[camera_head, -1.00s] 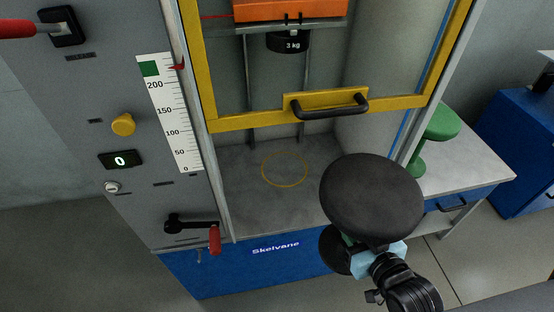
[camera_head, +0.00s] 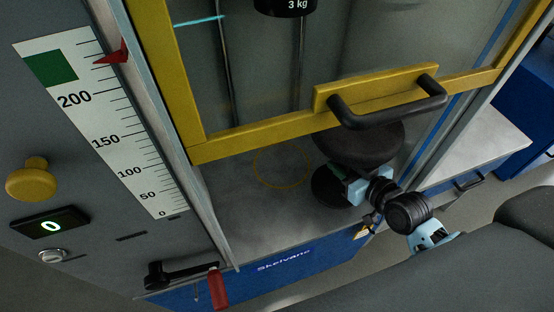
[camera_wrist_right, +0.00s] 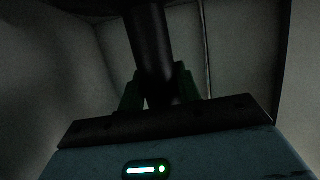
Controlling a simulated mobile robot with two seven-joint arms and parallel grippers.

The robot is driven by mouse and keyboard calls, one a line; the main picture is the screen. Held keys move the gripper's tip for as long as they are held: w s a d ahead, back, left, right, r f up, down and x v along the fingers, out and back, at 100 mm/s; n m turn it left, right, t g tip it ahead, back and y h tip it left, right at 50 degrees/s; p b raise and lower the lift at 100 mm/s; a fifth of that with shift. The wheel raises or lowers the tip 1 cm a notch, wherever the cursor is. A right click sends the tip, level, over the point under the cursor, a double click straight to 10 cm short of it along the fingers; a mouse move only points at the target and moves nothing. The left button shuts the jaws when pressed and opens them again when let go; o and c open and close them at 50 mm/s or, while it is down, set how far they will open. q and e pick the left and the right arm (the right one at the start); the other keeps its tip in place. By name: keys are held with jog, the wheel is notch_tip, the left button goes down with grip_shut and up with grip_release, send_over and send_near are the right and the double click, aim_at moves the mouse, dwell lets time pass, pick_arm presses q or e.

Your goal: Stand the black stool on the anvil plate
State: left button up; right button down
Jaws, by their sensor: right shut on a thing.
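The black stool (camera_head: 362,150) has a round dark seat and a round black foot (camera_head: 325,188). It looks roughly upright, right of the yellow ring (camera_head: 254,168) marked on the grey anvil plate (camera_head: 235,205). My right gripper (camera_head: 347,181) is shut on the stool's stem below the seat. In the right wrist view the dark stem (camera_wrist_right: 151,40) stands between the green fingers of my right gripper (camera_wrist_right: 160,88). I cannot tell whether the foot touches the plate. The door handle hides part of the seat. My left gripper is not in view.
The yellow-framed door (camera_head: 240,140) with its black handle (camera_head: 390,115) is raised close above the seat. A black 3 kg weight (camera_head: 285,6) hangs above. The panel at left has a scale, a yellow knob (camera_head: 32,180) and a red-handled crank (camera_head: 218,288). The ring is clear.

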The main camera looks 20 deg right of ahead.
jog(key=shift+r, duration=0.3)
jog(key=shift+w+a, duration=0.1)
jog(key=shift+w, duration=0.05)
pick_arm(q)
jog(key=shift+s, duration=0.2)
pick_arm(e)
jog(key=w+a+f, duration=0.1)
jog(key=w+a, duration=0.8)
jog(key=w, duration=0.2)
jog(key=shift+a+f, duration=0.2)
pick_arm(q)
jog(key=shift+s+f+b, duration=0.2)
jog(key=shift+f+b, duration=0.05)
jog(key=shift+b, duration=0.05)
pick_arm(e)
jog(key=f, duration=0.2)
jog(key=w+f, duration=0.1)
jog(key=shift+a+f, duration=0.25)
jog(key=shift+a, duration=0.15)
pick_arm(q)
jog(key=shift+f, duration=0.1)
pick_arm(e)
jog(key=shift+f, duration=0.2)
